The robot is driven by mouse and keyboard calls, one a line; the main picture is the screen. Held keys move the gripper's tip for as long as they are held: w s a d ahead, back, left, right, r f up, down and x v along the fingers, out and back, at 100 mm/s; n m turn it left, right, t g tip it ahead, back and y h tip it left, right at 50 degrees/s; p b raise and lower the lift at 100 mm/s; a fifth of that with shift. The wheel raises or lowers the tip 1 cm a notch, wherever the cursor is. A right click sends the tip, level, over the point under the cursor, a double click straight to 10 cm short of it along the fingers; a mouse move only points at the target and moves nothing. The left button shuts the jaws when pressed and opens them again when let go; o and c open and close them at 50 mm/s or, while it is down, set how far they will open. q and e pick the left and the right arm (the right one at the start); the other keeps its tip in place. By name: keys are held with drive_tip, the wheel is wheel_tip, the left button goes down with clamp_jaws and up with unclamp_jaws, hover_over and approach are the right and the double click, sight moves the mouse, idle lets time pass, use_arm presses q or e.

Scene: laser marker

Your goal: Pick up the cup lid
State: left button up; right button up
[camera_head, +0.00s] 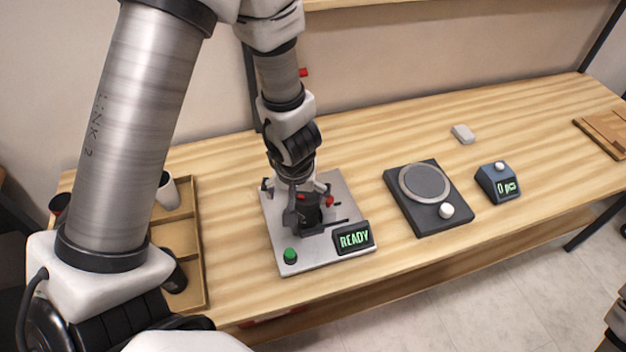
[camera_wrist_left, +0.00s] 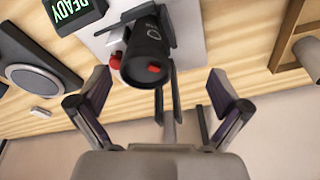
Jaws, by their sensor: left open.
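A black cylinder with a red spot on its end, which looks like the lidded cup, stands on the grey marker plate (camera_head: 277,240). Its dark lid end (camera_wrist_left: 145,66) faces the camera in the left wrist view. In the head view the dark body (camera_head: 308,212) is partly hidden by my gripper. My left gripper (camera_head: 303,200) is open over the plate, coming down from above. In the left wrist view its fingers (camera_wrist_left: 160,85) stand wide apart, with the lid end seen between and beyond them. No grip on it shows. My right gripper is not seen.
A READY display (camera_head: 354,237) and green button (camera_head: 290,256) sit on the plate. A wooden tray (camera_head: 190,240) with a white cup (camera_head: 168,192) stands left. A round-topped scale (camera_head: 427,182) and a counter box (camera_head: 498,183) stand right. The table beyond is mostly clear.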

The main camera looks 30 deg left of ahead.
sight(307, 196)
use_arm(q)
drive_tip(key=r, duration=0.1)
drive_tip(key=w+r, duration=0.1)
drive_tip(key=r+t, duration=0.1)
drive_tip(key=shift+w+d+r, duration=0.25)
drive_tip(key=shift+w+d, duration=0.05)
drive_tip(key=shift+d, duration=0.05)
drive_tip(key=shift+w+d+f+b, duration=0.15)
drive_tip(key=shift+d+f+b, duration=0.15)
drive_tip(key=shift+b, duration=0.25)
drive_tip(key=b+x, duration=0.1)
drive_tip(key=x, duration=0.1)
drive_tip(key=b+x, duration=0.3)
drive_tip(key=x, duration=0.2)
drive_tip(key=shift+a, duration=0.35)
drive_tip(key=shift+w+d, duration=0.1)
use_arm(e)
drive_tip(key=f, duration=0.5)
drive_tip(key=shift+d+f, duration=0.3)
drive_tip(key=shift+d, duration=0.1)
use_arm(q)
drive_tip(key=shift+r, duration=0.1)
drive_tip(key=c, duration=1.1)
